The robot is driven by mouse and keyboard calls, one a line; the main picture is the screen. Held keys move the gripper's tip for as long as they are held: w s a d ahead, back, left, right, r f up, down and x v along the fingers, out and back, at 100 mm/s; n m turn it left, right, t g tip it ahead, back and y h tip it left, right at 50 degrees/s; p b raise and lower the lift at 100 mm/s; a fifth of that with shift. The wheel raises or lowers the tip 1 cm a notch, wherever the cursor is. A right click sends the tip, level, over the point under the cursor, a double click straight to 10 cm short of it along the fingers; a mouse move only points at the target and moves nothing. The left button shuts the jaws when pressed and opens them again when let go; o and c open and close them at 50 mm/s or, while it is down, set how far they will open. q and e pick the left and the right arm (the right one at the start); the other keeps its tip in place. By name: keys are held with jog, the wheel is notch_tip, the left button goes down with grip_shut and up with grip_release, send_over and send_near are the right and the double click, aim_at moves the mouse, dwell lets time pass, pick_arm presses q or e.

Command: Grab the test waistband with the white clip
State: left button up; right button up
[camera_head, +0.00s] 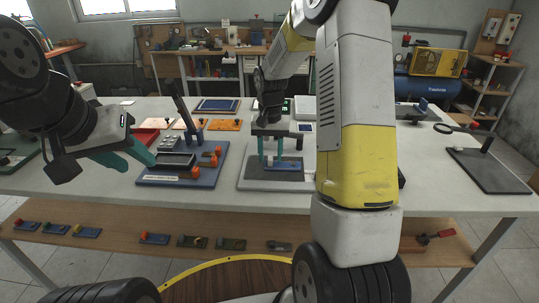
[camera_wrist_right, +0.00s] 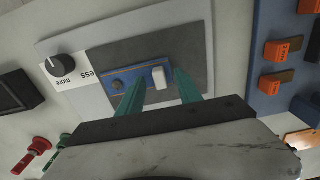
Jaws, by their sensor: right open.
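The test waistband appears to be the blue strip (camera_wrist_right: 140,75) with a white clip (camera_wrist_right: 160,84) near its right end in the right wrist view. It lies on a dark grey pad (camera_wrist_right: 195,45) of a light station. In the head view the blue strip (camera_head: 288,165) shows low between my right fingers. My right gripper (camera_head: 280,157) is open and points down over it. In the wrist view its teal fingers (camera_wrist_right: 160,78) stand on either side of the clip; I cannot tell whether they touch it. My left gripper (camera_head: 132,158) is open and empty at the table's left.
A blue board with orange clamps (camera_head: 207,178) stands left of the station. The station carries a black dial (camera_wrist_right: 60,66). A dark plate with a post (camera_head: 488,170) lies at the right. My right arm hides part of the table; bare tabletop shows at right centre.

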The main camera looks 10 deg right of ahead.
jog(key=shift+f, duration=0.45)
jog(key=shift+c, duration=0.2)
grip_shut()
